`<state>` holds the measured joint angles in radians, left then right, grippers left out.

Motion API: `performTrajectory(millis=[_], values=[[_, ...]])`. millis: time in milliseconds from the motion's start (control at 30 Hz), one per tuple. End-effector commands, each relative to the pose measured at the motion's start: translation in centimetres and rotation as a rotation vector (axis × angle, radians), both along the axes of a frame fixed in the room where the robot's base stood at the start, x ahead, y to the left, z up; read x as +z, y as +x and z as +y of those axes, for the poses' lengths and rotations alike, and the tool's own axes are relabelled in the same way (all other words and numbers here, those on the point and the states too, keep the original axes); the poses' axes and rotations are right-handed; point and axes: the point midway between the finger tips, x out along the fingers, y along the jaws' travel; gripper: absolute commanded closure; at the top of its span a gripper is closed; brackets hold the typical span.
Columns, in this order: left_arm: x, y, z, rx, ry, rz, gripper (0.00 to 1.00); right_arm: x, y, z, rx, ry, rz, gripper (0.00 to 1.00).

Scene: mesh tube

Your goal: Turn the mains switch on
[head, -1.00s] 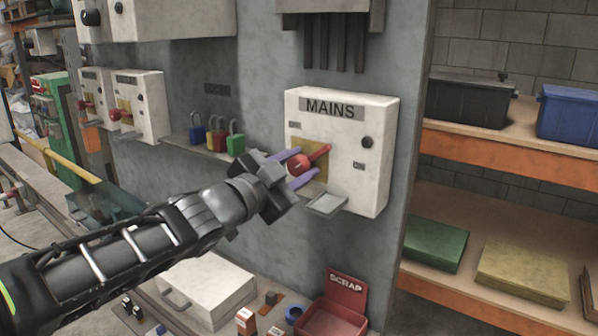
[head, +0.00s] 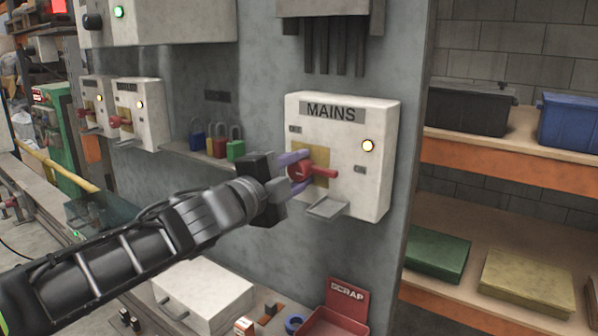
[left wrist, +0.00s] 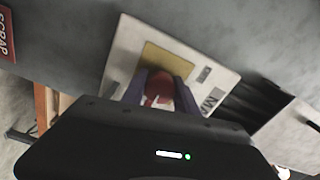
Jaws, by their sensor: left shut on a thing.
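The white MAINS switch box (head: 349,138) is fixed to the grey panel. Its red rotary switch (head: 325,173) sits on a yellow plate, with the handle pointing right and slightly down. The lamp (head: 368,146) on the box glows. My left gripper (head: 296,173) comes from the left and is shut on the red switch, with its purple fingers on either side of the hub. In the left wrist view the red switch (left wrist: 160,90) lies between the fingers, partly hidden by the gripper body. My right gripper is not in view.
A small flap (head: 327,208) hangs under the box. Several padlocks (head: 218,142) stand on a ledge at left. Two smaller switch boxes (head: 140,112) have lit lamps. A red SCRAP bin (head: 338,312) and a white case (head: 203,290) sit below. Shelves stand at right.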

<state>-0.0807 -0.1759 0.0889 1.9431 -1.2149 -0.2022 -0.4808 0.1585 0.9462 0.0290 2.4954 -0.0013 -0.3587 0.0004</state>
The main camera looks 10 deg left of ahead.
Motion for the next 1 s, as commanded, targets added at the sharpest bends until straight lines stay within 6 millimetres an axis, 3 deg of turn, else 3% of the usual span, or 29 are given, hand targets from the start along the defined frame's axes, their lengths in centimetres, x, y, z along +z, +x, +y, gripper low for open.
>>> performTrajectory(millis=[400, 433, 667, 1000], values=[[-0.13, 0.01, -0.03, 0.000, 0.011, -0.002, 1.00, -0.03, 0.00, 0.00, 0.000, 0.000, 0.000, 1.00], [-0.13, 0.01, -0.03, 0.000, 0.011, -0.002, 0.62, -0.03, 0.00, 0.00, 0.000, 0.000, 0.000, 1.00], [-0.07, 0.00, -0.02, 0.000, 0.009, -0.002, 0.43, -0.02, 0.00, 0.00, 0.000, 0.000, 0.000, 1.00], [0.06, -0.31, 0.14, 0.000, 0.008, -0.003, 0.43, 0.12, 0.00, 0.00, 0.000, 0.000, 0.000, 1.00]])
